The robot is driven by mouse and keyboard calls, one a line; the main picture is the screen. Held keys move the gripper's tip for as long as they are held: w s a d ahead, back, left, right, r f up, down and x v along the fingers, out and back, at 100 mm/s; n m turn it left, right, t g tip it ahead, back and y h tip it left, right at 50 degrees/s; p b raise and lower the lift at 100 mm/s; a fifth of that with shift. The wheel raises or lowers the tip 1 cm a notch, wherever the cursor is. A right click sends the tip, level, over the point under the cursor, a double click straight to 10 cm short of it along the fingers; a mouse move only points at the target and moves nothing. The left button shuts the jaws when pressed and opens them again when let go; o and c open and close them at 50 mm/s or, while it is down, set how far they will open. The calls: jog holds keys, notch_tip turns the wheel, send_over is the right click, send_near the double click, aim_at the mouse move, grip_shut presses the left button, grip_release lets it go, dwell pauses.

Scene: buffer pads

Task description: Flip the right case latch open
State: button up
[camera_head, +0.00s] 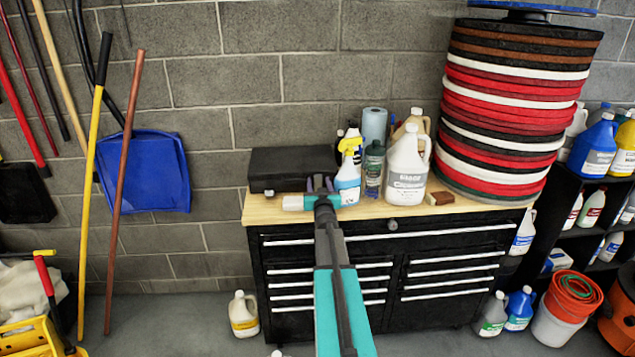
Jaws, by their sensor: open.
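A black case (290,165) lies closed at the left end of the wooden top of a black drawer cabinet. My gripper (318,184) is at the end of my teal and dark arm, in front of the case's right part. Its jaws are open, with dark purple fingers pointing toward the case. I see nothing between them. I cannot tell whether a finger touches the case.
A spray bottle (348,170), a green bottle (374,165) and a white jug (407,168) stand close to the right of my gripper. A tall stack of pads (510,110) fills the right of the cabinet top (470,208). A strip of bare wood runs along the front edge.

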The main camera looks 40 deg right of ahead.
jog(key=shift+w+d, duration=0.4)
jog(key=shift+w, duration=0.1)
jog(key=c, duration=1.1)
jog(key=shift+o, duration=0.2)
jog(key=shift+f+b, duration=0.2)
jog(key=shift+b, duration=0.5)
jog(key=t+h+b, duration=0.1)
jog(key=b, duration=0.5)
jog(key=s+a+t+h+b, duration=0.1)
jog(key=b, duration=0.5)
jog(key=shift+f+b, duration=0.3)
